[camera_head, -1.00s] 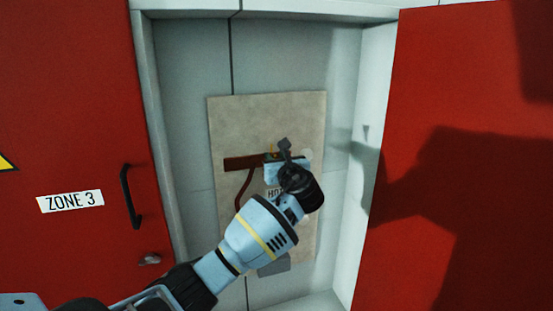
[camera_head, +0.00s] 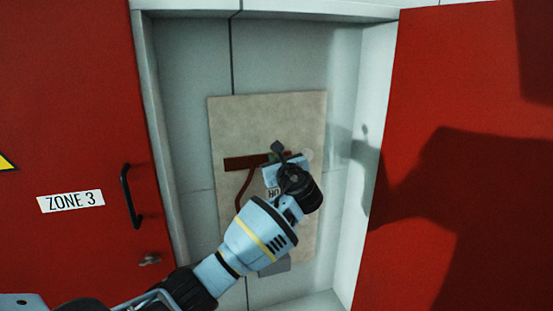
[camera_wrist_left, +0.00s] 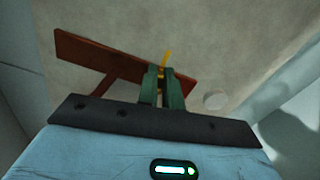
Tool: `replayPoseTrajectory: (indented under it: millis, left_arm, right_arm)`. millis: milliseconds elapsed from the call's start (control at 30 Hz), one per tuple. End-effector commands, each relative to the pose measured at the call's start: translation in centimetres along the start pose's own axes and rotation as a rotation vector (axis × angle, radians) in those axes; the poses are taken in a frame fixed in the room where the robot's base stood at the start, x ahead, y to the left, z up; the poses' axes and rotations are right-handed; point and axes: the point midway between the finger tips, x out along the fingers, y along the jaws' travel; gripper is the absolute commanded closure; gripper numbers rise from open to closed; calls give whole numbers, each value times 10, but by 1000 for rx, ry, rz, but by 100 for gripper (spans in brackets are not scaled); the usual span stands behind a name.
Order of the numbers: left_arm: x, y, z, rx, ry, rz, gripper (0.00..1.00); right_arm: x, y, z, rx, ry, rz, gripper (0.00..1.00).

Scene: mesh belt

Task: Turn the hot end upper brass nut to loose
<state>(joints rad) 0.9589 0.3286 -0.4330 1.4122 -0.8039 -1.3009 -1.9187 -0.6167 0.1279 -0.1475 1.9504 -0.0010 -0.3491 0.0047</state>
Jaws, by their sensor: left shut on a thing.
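My left gripper (camera_head: 277,156) reaches up to the beige panel (camera_head: 232,118) in the open cabinet. In the left wrist view its two green fingers (camera_wrist_left: 163,78) are shut close together on a thin yellow brass piece (camera_wrist_left: 166,62), which looks like the upper brass nut. Most of the nut is hidden between the fingers. A brown bar (camera_head: 243,163) runs left from the gripper, with a brown strip (camera_head: 243,188) bending down from it. A label reading "HO" (camera_head: 273,194) is partly covered by my wrist. My right gripper is not in view.
Red doors stand left (camera_head: 85,100) and right (camera_head: 440,70) of the opening; the left one has a black handle (camera_head: 131,196). The cabinet's side wall (camera_head: 368,190) is close on the right. A small pale disc (camera_head: 308,155) sits right of the gripper.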

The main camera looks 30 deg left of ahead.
Motion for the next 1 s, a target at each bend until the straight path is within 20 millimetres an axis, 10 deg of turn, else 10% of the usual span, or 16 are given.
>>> replayPoseTrajectory:
  millis: [1000]
  left_arm:
    - [-1, 18, -12, -956, 4, 2, 100]
  right_arm:
    - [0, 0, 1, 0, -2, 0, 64]
